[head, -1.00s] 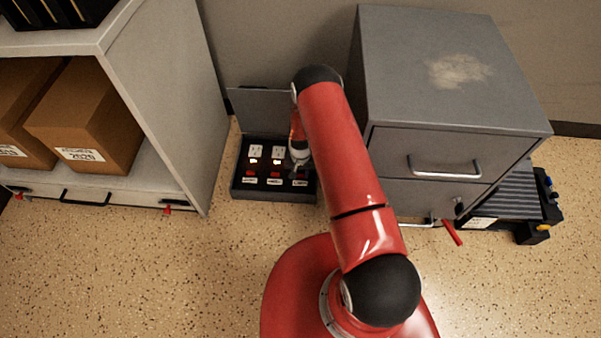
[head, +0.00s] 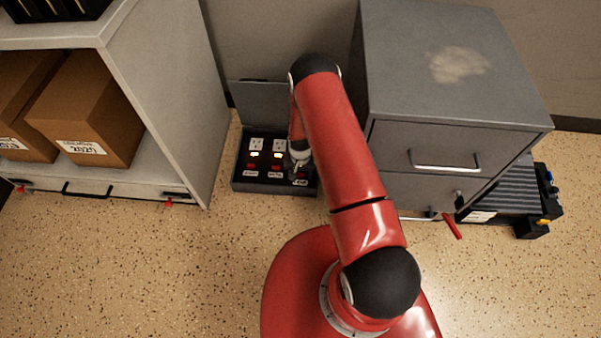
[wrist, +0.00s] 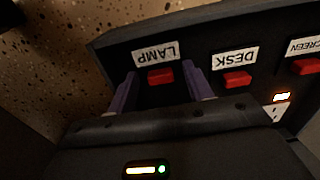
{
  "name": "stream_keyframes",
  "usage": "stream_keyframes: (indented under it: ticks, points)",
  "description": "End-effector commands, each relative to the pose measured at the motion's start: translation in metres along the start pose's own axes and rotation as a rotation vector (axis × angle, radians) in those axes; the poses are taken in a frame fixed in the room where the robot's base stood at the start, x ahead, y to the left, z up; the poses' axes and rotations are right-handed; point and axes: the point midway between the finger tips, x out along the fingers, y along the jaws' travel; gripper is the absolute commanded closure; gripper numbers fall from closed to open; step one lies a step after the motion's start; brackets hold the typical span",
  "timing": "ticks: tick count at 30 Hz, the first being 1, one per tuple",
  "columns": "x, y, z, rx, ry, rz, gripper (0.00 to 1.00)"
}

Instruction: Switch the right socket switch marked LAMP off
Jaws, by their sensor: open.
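The dark socket box (head: 240,187) stands on the floor with its lid raised against the wall. It carries a row of red switches with white labels. In the wrist view the labels are upside down. The red LAMP switch (wrist: 160,76) lies below its LAMP label (wrist: 155,54); the red DESK switch (wrist: 237,79) is to its right. My gripper (wrist: 160,80) is open and empty, with one purple finger on each side of the LAMP switch. I cannot tell if the fingers touch the box. In the head view my gripper (head: 299,163) covers the box's right part, hiding the LAMP switch.
A third switch (wrist: 305,66), labelled SCREEN, is at the right edge, with a lit lamp (wrist: 281,97) near a socket. A grey cabinet (head: 430,80) stands close right of the box, and a shelf unit (head: 180,90) stands left. The floor in front is clear.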

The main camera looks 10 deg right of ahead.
Motion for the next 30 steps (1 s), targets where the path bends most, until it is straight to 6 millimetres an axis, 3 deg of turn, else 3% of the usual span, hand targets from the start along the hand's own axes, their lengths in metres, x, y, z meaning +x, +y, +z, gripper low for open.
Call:
stream_keyframes:
  ticks: [5, 18, 30]
  points:
    - [-0.006, 0.0, -0.001, 0.0, 0.002, 0.0, 0.49]
    - [-0.071, 0.0, 0.0, 0.0, 0.001, 0.0, 0.49]
    - [-0.078, 0.0, 0.0, 0.0, 0.0, 0.0, 0.49]
